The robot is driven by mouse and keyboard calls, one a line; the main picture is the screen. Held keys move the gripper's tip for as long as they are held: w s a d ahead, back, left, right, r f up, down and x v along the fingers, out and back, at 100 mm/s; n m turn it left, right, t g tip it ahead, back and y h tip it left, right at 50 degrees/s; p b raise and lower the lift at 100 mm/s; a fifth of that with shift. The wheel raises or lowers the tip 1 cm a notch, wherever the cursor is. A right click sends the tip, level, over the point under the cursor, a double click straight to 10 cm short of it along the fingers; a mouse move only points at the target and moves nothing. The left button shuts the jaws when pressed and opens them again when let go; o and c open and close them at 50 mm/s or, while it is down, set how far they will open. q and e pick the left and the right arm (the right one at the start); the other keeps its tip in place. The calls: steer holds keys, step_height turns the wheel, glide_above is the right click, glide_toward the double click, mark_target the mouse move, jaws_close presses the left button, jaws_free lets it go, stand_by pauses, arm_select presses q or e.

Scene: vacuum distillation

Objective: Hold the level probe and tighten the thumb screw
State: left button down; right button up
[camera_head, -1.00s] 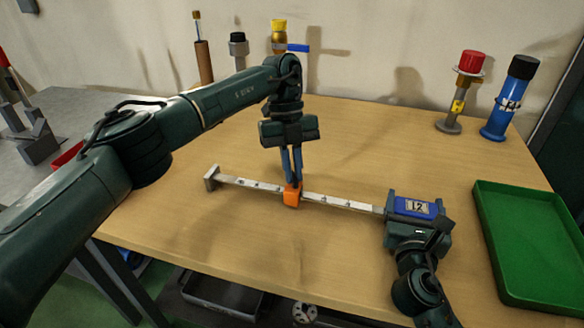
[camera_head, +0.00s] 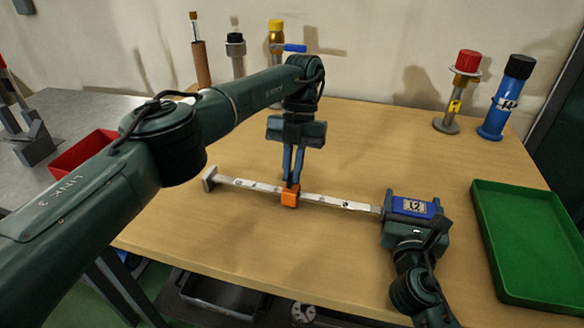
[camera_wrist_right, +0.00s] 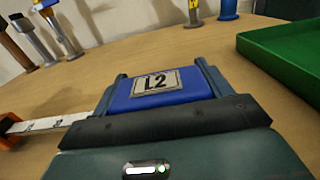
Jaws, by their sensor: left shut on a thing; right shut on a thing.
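The level probe is a pale graduated bar (camera_head: 328,202) lying roughly level across the middle of the table, with a flared end (camera_head: 209,179) at the left. Its blue head labelled L2 (camera_head: 413,207) is at the right end and also shows in the right wrist view (camera_wrist_right: 160,88). An orange block (camera_head: 290,198), perhaps bearing the thumb screw, sits around the middle of the bar. My left gripper (camera_head: 291,184) points down, shut at the top of this block; the screw itself is hidden. My right gripper (camera_head: 408,212) is shut on the blue head.
A green tray (camera_head: 480,225) is at the right. Blue (camera_head: 496,118) and red-topped (camera_head: 463,85) fittings stand at the back right, and several more stand at the back left. A red bin (camera_head: 82,152) is at the left. The table between is clear.

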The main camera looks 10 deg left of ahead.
stand_by(0.4)
arm_select(q)
steer(key=c, duration=1.5)
jaws_free()
step_height(320, 180, up, 10)
steer(key=shift+r, duration=0.1)
